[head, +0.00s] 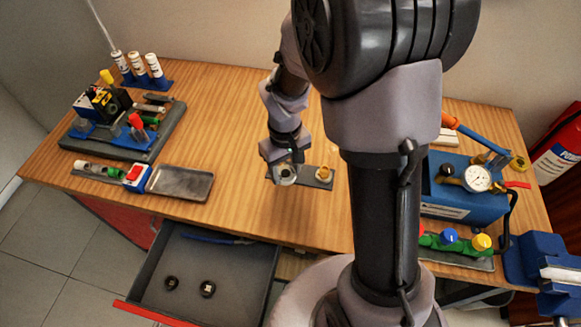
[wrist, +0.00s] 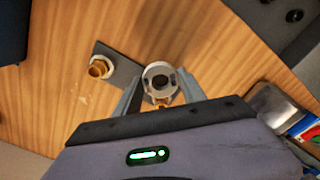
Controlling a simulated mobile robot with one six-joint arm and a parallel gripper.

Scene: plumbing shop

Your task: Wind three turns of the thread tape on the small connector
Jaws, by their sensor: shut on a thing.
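My gripper (head: 281,163) is shut on a pale grey-white ring with a dark centre, which looks like the thread tape roll (head: 286,174). In the wrist view the roll (wrist: 158,76) sits between the two fingertips (wrist: 160,92), over one end of a dark grey plate (wrist: 123,69). A small brass-coloured part (wrist: 162,102) shows just below the roll; it may be the small connector, but most of it is hidden. Another brass fitting (head: 324,173) stands on the plate's other end, with a pale base in the wrist view (wrist: 97,69). I cannot tell whether tape touches either fitting.
An open drawer (head: 245,285) with two dark round fittings juts out below the bench front. An empty grey tray (head: 180,183) lies left of the gripper. A blue gauge unit (head: 455,205) stands at the right. The bench (head: 225,125) between them is mostly clear.

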